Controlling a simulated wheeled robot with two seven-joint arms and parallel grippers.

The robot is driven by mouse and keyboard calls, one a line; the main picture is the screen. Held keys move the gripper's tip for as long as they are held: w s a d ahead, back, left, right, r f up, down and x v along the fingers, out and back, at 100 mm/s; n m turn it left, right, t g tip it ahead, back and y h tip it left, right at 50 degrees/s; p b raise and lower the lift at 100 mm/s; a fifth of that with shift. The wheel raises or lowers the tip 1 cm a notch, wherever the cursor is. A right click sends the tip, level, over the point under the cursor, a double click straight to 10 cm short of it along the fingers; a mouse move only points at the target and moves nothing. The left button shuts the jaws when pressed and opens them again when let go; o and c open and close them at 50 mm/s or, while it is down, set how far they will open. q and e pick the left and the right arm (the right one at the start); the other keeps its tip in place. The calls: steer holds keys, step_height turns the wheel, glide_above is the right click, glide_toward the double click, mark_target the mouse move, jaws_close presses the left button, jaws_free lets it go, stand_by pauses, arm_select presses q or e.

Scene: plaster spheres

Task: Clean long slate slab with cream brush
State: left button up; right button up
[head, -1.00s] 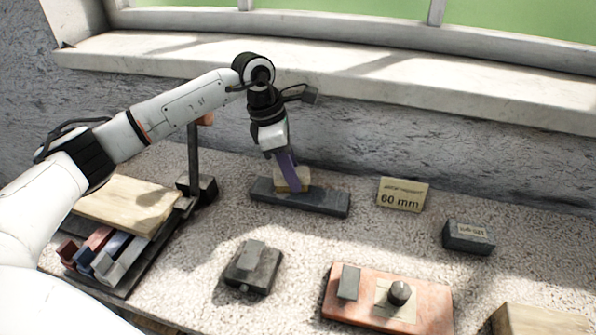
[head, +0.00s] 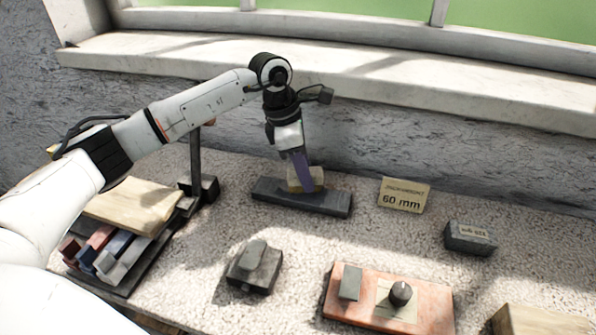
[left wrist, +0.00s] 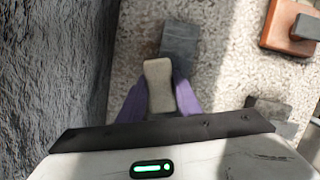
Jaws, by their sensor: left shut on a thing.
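The long slate slab (head: 335,205) is a dark grey bar lying on the pale speckled worktop near the back wall. It also shows beyond the brush in the left wrist view (left wrist: 180,42). My left gripper (head: 304,180), with purple fingers, is shut on the cream brush (head: 320,177), a pale block at the slab. The brush sits between the two fingers in the left wrist view (left wrist: 158,85). It appears to rest on the slab; its underside is hidden, so contact is not certain. My right gripper is not in view.
A "60 mm" card (head: 404,195) and a small dark labelled block (head: 470,238) stand to the right. A grey block (head: 255,268), a reddish board with a knob (head: 435,310) and a rack of coloured bars (head: 112,262) lie nearer. A dark post (head: 196,160) stands left.

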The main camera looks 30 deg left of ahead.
mark_target(288, 172)
arm_select(q)
steer(key=shift+w+d, duration=0.15)
steer(key=shift+d, duration=0.1)
steer(key=shift+a, duration=0.1)
steer(key=shift+s+a+r+p, duration=0.6)
steer(key=shift+a+r, duration=0.1)
steer(key=shift+a, duration=0.15)
steer(key=shift+f+b, duration=0.55)
steer(key=shift+f, duration=0.15)
steer(key=shift+s+a+r, duration=0.1)
steer(key=shift+s+a, duration=0.2)
steer(key=shift+a, duration=0.2)
steer(key=shift+s+a, duration=0.3)
steer(key=shift+a, duration=0.1)
